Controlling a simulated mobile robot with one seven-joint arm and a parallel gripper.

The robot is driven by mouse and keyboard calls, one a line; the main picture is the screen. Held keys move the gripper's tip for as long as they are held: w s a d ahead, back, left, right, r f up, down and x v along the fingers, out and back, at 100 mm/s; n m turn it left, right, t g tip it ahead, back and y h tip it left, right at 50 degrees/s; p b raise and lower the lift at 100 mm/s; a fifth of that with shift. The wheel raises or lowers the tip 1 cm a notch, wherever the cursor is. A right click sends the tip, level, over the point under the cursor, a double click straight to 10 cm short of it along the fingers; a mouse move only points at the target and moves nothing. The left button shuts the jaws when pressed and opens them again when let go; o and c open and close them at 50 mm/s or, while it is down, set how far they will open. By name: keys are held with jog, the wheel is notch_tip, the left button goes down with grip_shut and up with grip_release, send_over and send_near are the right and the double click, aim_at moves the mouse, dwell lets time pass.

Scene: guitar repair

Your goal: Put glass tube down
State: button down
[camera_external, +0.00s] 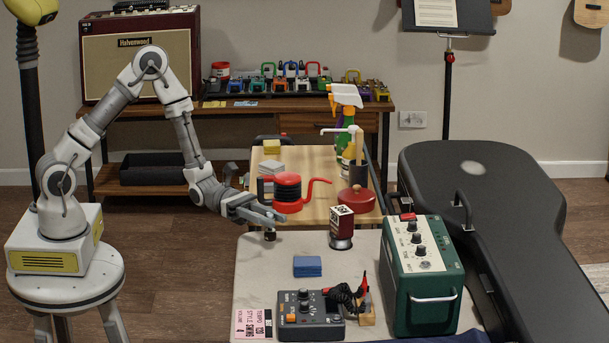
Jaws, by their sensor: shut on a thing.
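My gripper (268,217) is at the far left edge of the pale-topped table (265,272), reaching in from the left with its fingers pointing right and slightly down. It is shut on a small dark brownish tube (270,235), which appears to be the glass tube. The tube shows just below the fingers, at or just above the tabletop. Its upper part is hidden by the fingers. I cannot tell whether its bottom touches the table.
A dark red can (341,228) stands right of my gripper. Blue pads (307,266), a grey pedal (309,318) and a green amplifier (425,275) are on the same table. Behind, a wooden table (321,160) holds a red-and-black kettle (287,190).

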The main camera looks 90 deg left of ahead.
jog(key=shift+f+b, duration=0.35)
jog(key=shift+f, duration=1)
jog(key=shift+f, duration=0.15)
jog(key=c, duration=0.6)
grip_release()
